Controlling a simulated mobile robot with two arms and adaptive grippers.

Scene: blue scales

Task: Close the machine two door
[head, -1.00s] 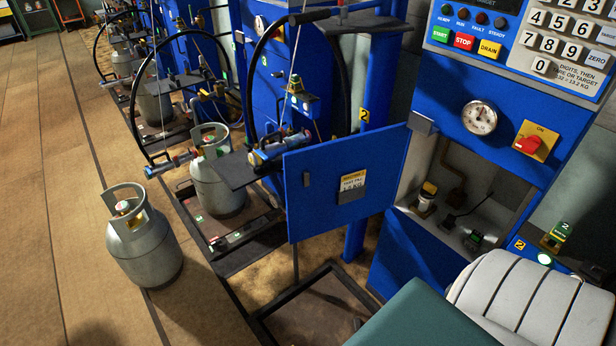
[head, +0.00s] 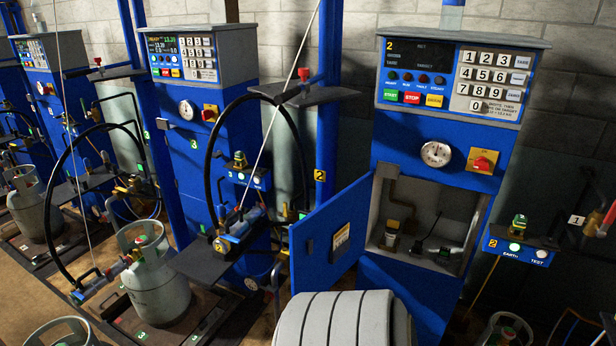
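Machine two (head: 405,290) is a tall blue cabinet right of centre, with a "2" on its display panel (head: 430,75). Its blue door (head: 328,238) stands open, swung out to the left of the compartment opening, with a yellow-and-white label (head: 341,238) on its face. The open compartment (head: 458,205) shows a grey inside with a pipe, a small yellow-topped fitting (head: 391,236) and a dark fitting with a green part (head: 444,254). Neither of my grippers is in view. A white ribbed part, likely my arm, covers the bottom centre, below the door.
A black hose hoop and a filling stand (head: 235,233) are close left of the door. Gas cylinders (head: 155,285) stand further left by machine three (head: 200,150). A small box marked "2" (head: 518,247) is right of the cabinet. A red knob (head: 482,163) sits above the compartment.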

